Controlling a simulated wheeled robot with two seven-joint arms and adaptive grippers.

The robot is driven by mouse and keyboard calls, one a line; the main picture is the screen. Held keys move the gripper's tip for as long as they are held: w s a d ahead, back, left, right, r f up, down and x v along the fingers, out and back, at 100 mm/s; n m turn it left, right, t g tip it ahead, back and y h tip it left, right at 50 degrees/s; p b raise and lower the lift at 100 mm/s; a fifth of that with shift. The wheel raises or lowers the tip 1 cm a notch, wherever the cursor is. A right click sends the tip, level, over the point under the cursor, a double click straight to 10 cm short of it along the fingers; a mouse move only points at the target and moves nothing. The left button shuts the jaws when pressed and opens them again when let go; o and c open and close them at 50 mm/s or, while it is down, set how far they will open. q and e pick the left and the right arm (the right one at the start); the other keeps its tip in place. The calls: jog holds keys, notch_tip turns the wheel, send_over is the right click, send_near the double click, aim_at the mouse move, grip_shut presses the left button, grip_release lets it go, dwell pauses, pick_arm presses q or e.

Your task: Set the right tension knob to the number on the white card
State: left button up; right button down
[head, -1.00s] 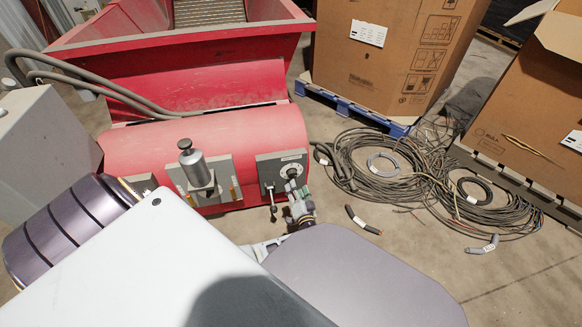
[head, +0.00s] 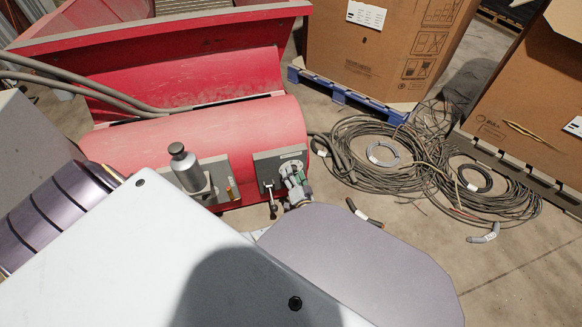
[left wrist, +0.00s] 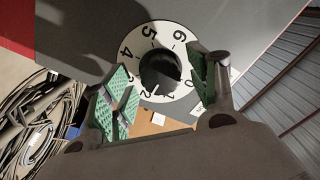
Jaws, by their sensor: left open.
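The tension knob (left wrist: 160,68) is dark and round. It sits in the middle of a white dial ring (left wrist: 127,52) with black numbers on a grey plate. In the head view the dial (head: 291,165) is partly covered by my left gripper (head: 297,181). In the left wrist view my left gripper (left wrist: 162,86) is open, with one green-padded finger to each side of the knob. The fingers look apart from it. The pointer's setting is not clear. I cannot pick out the white card with a readable number. My right gripper is not in view.
A small lever (head: 270,200) hangs on the plate left of the dial. A grey metal cylinder (head: 186,168) stands further left on the red machine (head: 230,133). Cable coils (head: 375,150) and large cardboard boxes (head: 385,50) stand to the right.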

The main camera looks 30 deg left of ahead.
pick_arm(q)
jog(key=shift+w+a, duration=0.15)
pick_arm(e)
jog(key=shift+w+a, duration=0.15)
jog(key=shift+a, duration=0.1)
pick_arm(q)
jog(key=c, duration=1)
